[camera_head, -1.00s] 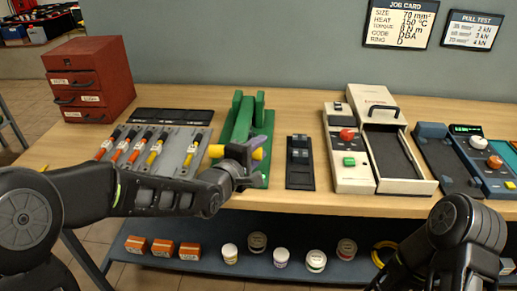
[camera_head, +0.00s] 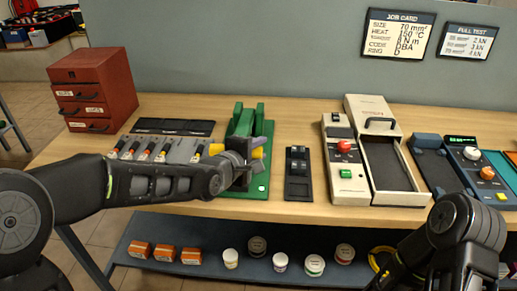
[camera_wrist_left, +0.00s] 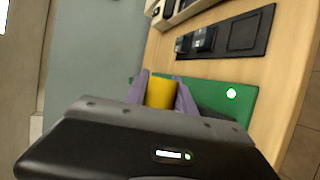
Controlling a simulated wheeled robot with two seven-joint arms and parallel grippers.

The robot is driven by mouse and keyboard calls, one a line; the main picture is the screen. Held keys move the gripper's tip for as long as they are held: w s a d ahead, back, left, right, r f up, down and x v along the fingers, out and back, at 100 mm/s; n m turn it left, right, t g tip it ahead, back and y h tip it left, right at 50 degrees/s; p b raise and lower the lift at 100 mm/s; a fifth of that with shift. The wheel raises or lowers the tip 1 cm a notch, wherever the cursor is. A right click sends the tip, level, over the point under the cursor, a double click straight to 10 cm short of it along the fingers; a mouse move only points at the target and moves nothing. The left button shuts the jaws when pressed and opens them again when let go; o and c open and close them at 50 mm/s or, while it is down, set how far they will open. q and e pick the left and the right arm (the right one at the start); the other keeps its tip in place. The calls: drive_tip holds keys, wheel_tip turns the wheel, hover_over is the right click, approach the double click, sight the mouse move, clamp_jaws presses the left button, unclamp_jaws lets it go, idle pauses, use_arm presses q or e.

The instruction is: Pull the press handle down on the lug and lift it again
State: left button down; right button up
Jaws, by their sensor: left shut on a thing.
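The green press (camera_head: 268,130) stands on its green base plate on the bench, left of the middle of the head view. The left gripper is shut on the handle, in front of the press. In the left wrist view the yellow handle (camera_wrist_left: 160,93) sits between the two purple fingers, above the green base plate (camera_wrist_left: 222,97). The lug and the press jaws are hidden behind my gripper and arm. My right arm shows at the lower right; its gripper fingers are not clearly seen.
A rack of yellow and orange handled tools (camera_head: 160,149) lies left of the press, partly behind my left arm. A black tray (camera_head: 298,183) with dark blocks lies just right. A cream heater unit (camera_head: 337,185) stands farther right. A red drawer cabinet (camera_head: 93,88) stands back left.

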use_arm(q)
drive_tip(key=w+r+n+g+p, duration=0.1)
drive_tip(key=w+r+g+p, duration=0.2)
drive_tip(key=r+p, duration=0.7)
drive_tip(key=shift+w+r+y, duration=0.2)
drive_tip(key=shift+w+y, duration=0.2)
drive_tip(key=shift+w, duration=0.25)
drive_tip(key=c, duration=1.1)
unclamp_jaws()
drive_tip(key=shift+f, duration=0.15)
drive_tip(key=shift+o, duration=0.2)
